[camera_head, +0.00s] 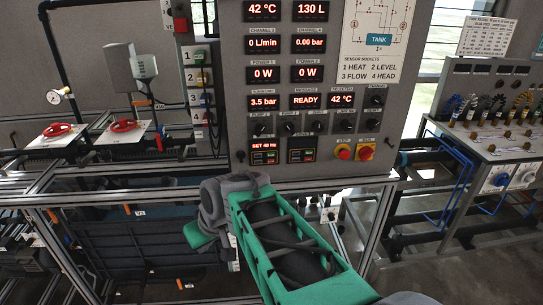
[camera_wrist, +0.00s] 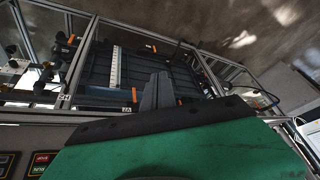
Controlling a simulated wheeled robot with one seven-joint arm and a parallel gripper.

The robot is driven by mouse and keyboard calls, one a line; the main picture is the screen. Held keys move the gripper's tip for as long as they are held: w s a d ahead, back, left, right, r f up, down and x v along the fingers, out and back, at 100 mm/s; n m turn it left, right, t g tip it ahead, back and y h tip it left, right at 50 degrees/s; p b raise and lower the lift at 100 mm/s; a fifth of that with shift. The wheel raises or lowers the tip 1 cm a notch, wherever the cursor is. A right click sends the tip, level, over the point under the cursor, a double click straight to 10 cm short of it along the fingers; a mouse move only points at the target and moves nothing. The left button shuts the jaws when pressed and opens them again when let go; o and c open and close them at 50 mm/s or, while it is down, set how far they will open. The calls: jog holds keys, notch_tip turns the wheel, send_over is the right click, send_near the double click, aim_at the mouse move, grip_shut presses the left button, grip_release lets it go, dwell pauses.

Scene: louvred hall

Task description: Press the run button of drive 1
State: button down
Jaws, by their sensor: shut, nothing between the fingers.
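The grey control panel (camera_head: 238,100) fills the middle of the head view. Near its lower left edge is a drive unit (camera_head: 264,145) with a lit red display reading about "SET 40 Hz" and small red and green keys below. A second similar drive unit (camera_head: 300,156) sits to its right. Their labels are too small to read, so I cannot tell which key is run. My gripper (camera_wrist: 157,90) shows in the wrist view as narrow grey fingers, shut and empty, apart from the panel.
A red mushroom button (camera_head: 343,152) and an orange-red switch (camera_head: 365,152) are right of the drives. Two red-handled valves (camera_head: 57,129) stand left. A metal frame rail (camera_head: 150,192) runs below the panel. A socket bench (camera_head: 500,150) stands right. Part of a keypad (camera_wrist: 40,160) shows at the wrist view's lower left.

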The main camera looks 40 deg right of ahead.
aim_at(271, 155)
jog(key=w+d+r+m+t, duration=0.1)
jog(key=w+d+t, duration=0.35)
jog(key=d, duration=0.75)
jog(key=d+r+m+t, duration=0.1)
jog(key=d+r, duration=0.3)
jog(key=d, duration=1.2)
jog(key=shift+s+t, duration=0.45)
jog(key=shift+t, duration=0.4)
jog(key=shift+w+d+f+p, duration=0.1)
jog(key=shift+w+d+p, duration=0.25)
jog(key=shift+w+d, duration=0.65)
jog(key=shift+w+d+r+p, duration=0.1)
jog(key=shift+w+d+p, duration=0.4)
jog(key=shift+w, duration=0.95)
jog(key=shift+w+d+f+p, duration=0.1)
jog(key=shift+w+d+p, duration=0.1)
jog(key=shift+w+d, duration=0.85)
jog(key=shift+w+a, duration=0.1)
jog(key=shift+w, duration=0.15)
jog(key=shift+w+d, duration=0.2)
jog(key=shift+w, duration=0.05)
